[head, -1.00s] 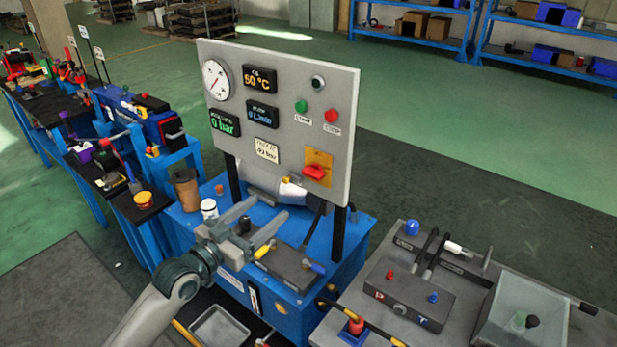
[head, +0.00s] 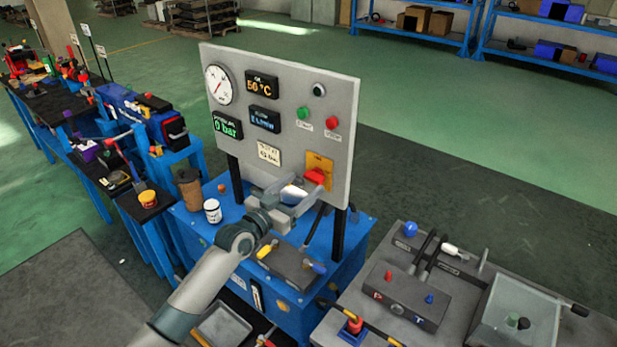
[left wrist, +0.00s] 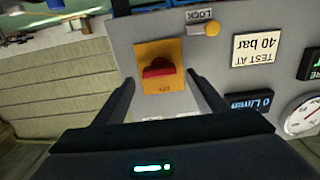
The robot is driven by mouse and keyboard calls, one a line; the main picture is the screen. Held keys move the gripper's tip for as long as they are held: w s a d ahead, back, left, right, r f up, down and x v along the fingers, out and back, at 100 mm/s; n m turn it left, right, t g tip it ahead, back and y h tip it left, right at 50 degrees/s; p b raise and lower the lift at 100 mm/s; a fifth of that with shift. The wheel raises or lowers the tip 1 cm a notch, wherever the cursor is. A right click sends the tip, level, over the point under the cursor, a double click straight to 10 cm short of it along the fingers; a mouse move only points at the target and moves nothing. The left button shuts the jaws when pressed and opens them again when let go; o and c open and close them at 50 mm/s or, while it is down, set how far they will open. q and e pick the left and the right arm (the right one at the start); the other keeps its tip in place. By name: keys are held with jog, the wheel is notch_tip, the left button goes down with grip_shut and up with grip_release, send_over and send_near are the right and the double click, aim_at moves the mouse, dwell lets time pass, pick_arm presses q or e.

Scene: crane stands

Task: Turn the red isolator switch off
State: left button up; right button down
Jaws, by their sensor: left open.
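The red isolator switch (head: 316,175) sits on a yellow plate at the lower right of the grey upright panel (head: 290,110). In the left wrist view the switch (left wrist: 158,69) and its plate appear upside down, and the red handle lies roughly crosswise. My left gripper (head: 308,184) is open and empty, close in front of the panel at the switch. In the left wrist view its fingers (left wrist: 161,80) stand on either side of the switch, with gaps to it; I cannot tell the remaining depth. My right gripper is not in view.
A dark block with yellow and blue handles (head: 288,264) lies below the panel.

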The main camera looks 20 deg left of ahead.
aim_at(311, 179)
pick_arm(q)
jog(key=shift+x, duration=1.75)
jog(key=c, duration=1.1)
